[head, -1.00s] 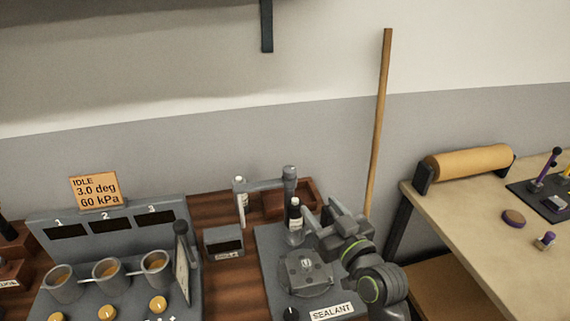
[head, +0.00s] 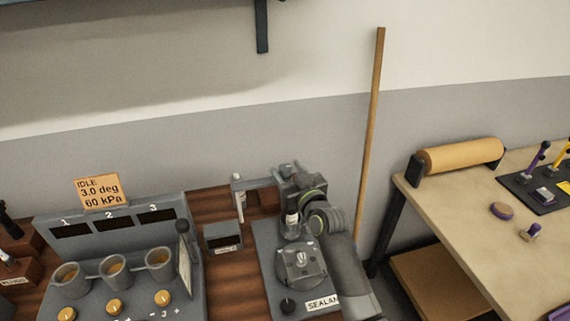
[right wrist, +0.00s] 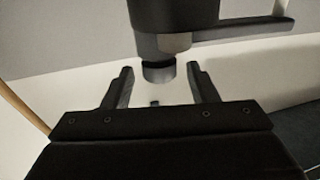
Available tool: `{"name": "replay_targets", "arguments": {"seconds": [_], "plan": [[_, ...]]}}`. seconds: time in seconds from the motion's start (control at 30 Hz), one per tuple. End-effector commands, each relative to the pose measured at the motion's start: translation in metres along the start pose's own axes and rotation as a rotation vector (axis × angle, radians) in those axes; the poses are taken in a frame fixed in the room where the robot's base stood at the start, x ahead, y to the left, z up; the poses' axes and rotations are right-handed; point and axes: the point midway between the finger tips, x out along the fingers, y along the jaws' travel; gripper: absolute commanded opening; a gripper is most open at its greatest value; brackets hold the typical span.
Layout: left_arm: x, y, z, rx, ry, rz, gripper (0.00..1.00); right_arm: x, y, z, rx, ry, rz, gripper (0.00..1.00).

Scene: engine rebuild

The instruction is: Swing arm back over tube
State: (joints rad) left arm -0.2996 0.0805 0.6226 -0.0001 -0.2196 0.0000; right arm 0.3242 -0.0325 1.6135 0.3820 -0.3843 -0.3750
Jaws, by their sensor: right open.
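The grey swing arm (head: 262,184) reaches left from the top of its post at the sealant station. A pale nozzle (head: 239,203) hangs at its left end. The dark tube with a white label (head: 291,218) stands in front of the post, and the arm points away to its left. My right gripper (head: 288,170) is at the top of the post and hides much of it. In the right wrist view, its open fingers (right wrist: 162,85) stand either side of the post's round end (right wrist: 158,72), with visible gaps. The swing arm shows there too (right wrist: 240,27). My left gripper is out of view.
A round plate with a grey part (head: 301,262) sits in front of the tube, near the sealant label (head: 323,302). A small grey box (head: 223,237) stands left of the station. A tall wooden pole (head: 371,130) leans at the wall to the right.

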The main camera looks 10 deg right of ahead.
Motion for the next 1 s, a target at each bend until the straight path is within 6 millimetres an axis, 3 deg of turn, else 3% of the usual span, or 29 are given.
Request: {"name": "replay_targets", "arguments": {"seconds": [0.2,0.6,1.0], "plan": [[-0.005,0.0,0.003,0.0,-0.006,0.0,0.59,0.017,0.0,0.0,0.0,-0.001,0.0,0.53],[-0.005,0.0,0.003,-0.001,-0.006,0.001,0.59,0.02,0.0,0.0,0.0,0.0,0.001,0.52],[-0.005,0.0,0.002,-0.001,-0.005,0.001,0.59,0.02,0.0,0.0,0.0,0.0,0.001,0.0]]}}
